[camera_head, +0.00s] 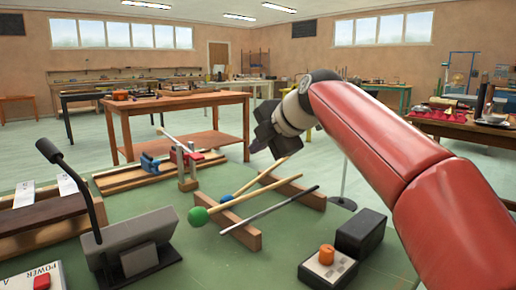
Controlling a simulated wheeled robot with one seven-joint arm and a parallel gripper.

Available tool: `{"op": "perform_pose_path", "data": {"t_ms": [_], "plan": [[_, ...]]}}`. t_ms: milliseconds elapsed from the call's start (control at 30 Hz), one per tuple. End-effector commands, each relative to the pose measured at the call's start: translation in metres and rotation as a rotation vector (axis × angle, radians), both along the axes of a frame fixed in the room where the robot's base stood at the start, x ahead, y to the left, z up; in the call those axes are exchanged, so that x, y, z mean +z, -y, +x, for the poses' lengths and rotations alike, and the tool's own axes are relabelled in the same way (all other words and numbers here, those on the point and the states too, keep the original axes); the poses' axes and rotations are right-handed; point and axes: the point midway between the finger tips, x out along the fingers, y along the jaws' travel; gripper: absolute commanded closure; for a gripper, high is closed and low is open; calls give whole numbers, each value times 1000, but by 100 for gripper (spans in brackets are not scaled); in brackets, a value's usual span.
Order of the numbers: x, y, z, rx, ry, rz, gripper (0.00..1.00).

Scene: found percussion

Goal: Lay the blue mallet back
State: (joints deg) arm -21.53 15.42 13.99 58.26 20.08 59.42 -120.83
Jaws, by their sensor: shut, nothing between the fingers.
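The blue mallet (226,199) has a round blue head and a pale wooden handle. It appears to lie across the wooden rack, its head partly hidden behind the green mallet (197,216) and its handle pointing back and right. The wooden rack has a front rail (235,231) and a back rail (305,195).
A box with an orange knob (327,256) and a black box (360,232) stand right of the rack. A grey stand with a dark arm (128,245) is at front left. A blue clamp (150,163) stands behind. Green tabletop is bare around the rack.

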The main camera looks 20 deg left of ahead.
Motion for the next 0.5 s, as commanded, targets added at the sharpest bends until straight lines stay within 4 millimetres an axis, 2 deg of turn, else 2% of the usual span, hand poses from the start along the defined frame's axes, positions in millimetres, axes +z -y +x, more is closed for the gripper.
{"op": "perform_pose_path", "data": {"t_ms": [267,500], "plan": [[-5,0,0,0,0,-1,100],[-26,0,0,1,-1,-1,100]]}}
